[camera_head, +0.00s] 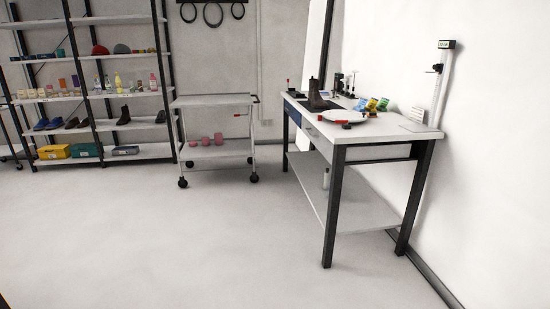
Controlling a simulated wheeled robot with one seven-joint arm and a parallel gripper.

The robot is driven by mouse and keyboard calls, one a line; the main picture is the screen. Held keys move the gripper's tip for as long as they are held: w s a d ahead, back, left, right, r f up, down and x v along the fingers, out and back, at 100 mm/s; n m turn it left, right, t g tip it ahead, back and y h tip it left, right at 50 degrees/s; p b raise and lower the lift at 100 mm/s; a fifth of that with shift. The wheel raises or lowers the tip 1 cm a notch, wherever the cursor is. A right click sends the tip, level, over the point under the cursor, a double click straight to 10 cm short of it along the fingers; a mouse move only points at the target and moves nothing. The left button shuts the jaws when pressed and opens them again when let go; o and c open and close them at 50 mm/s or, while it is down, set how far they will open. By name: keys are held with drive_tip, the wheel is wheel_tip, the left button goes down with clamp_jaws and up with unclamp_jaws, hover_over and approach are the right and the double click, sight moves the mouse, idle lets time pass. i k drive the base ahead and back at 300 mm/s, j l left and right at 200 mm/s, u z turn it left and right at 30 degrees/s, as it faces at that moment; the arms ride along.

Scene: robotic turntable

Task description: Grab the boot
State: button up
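A dark brown boot (316,97) stands upright on the far half of the white workbench (372,133), at the right of the view. It seems to stand on or beside a dark flat patch on the bench top. More dark footwear sits on the shelving rack at the left: a dark boot or shoe (123,116) and a blue shoe (42,124). My gripper is not in view.
A white wheeled cart (213,100) with pink items stands between the shelving rack (90,56) and the bench. A white plate-like object (343,116) and small colored packets lie near the boot. The grey floor (150,240) in front is clear.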

sight(315, 99)
drive_tip(key=i, duration=1.9)
drive_tip(key=i+z, duration=0.1)
drive_tip(key=i, duration=0.75)
drive_tip(key=i+j+z, duration=0.1)
drive_tip(key=i, duration=0.75)
drive_tip(key=i+j+z, duration=0.1)
drive_tip(key=k+z, duration=0.2)
drive_tip(key=k, duration=0.4)
drive_tip(key=i+j+z, duration=0.1)
drive_tip(key=z, duration=0.25)
drive_tip(key=i+j+z, duration=0.1)
drive_tip(key=j+z, duration=0.15)
drive_tip(key=z, duration=0.15)
drive_tip(key=j+z, duration=0.35)
drive_tip(key=i+l, duration=0.05)
drive_tip(key=l, duration=0.05)
